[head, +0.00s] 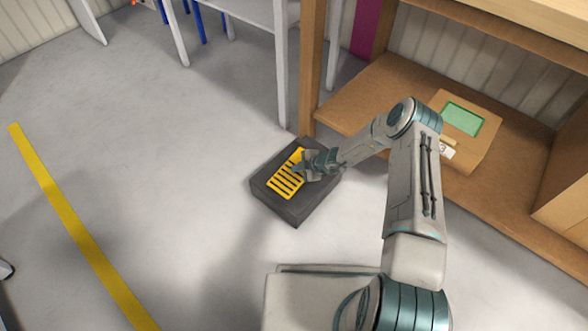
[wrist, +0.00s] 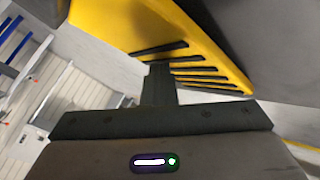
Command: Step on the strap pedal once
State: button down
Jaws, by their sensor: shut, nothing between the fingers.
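The strap pedal (head: 284,182) is a yellow plate with dark slots, set on a dark grey box (head: 291,213) on the floor. My gripper (head: 299,170) is at the pedal's upper right edge, with my arm reaching in from the right. In the wrist view the yellow pedal (wrist: 205,35) fills the upper middle, and the shut fingers (wrist: 159,70) of my gripper point at its slotted part. The fingertips overlap the pedal in the picture; I cannot tell whether they touch it. Nothing is held. My gripper hides a part of the pedal.
A wooden bench post (head: 311,70) stands right behind the box. The bench's low shelf (head: 360,95) carries a cardboard box with a green panel (head: 463,119). White table legs (head: 281,65) stand behind. The floor left of the box is clear, up to a yellow line (head: 75,222).

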aim_at(297, 173)
jog(key=shift+r, duration=0.1)
jog(key=shift+r+p, duration=1.4)
jog(key=shift+r, duration=0.1)
notch_tip(297, 173, up, 5)
jog(key=p, duration=0.4)
dwell(0.3)
